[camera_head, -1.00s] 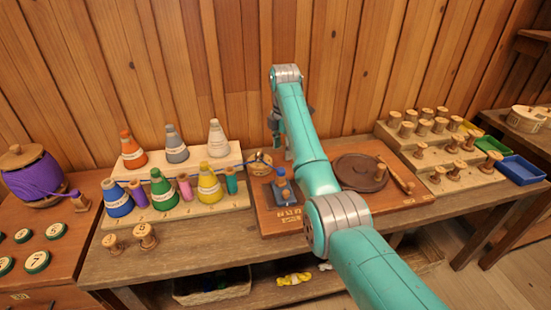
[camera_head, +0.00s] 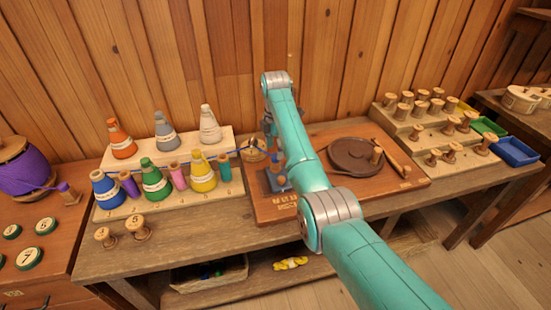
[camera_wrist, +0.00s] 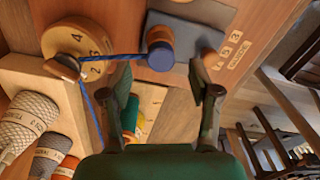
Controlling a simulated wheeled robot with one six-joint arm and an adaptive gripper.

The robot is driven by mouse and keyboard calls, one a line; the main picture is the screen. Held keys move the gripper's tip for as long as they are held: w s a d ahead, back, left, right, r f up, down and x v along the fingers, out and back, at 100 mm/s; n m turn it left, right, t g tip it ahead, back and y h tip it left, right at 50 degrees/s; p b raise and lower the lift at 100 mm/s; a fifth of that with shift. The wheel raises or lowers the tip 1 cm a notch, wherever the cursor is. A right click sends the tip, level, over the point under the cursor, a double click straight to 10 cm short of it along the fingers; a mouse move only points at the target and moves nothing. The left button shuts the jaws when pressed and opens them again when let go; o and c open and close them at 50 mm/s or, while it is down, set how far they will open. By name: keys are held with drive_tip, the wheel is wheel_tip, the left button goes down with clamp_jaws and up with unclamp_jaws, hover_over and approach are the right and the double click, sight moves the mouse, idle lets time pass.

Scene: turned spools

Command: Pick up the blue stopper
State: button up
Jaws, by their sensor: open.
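The blue stopper (camera_wrist: 161,57), a small round piece with a blue face and a wooden part behind it, is at a grey-blue block (camera_wrist: 203,32) in the wrist view. A blue thread runs from it to a round wooden disc with numbers (camera_wrist: 75,37). My gripper (camera_wrist: 164,88) is open, its two dark fingers apart and nothing between them; the stopper shows just beyond the fingertips, nearer the left finger. In the head view my arm partly covers the block and the stopper, and the fingers are mostly hidden.
Coloured thread cones, including a green one (camera_head: 153,182), stand on a stepped wooden rack at left. A dark round plate (camera_head: 352,156) lies on the board right of my arm. Several wooden spools stand on a rack at right, beside a blue tray (camera_head: 517,152).

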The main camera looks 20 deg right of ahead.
sight(275, 155)
drive_tip(key=shift+f, duration=1.5)
drive_tip(key=c, duration=0.9)
drive_tip(key=shift+o, duration=0.2)
drive_tip(key=shift+r, duration=0.1)
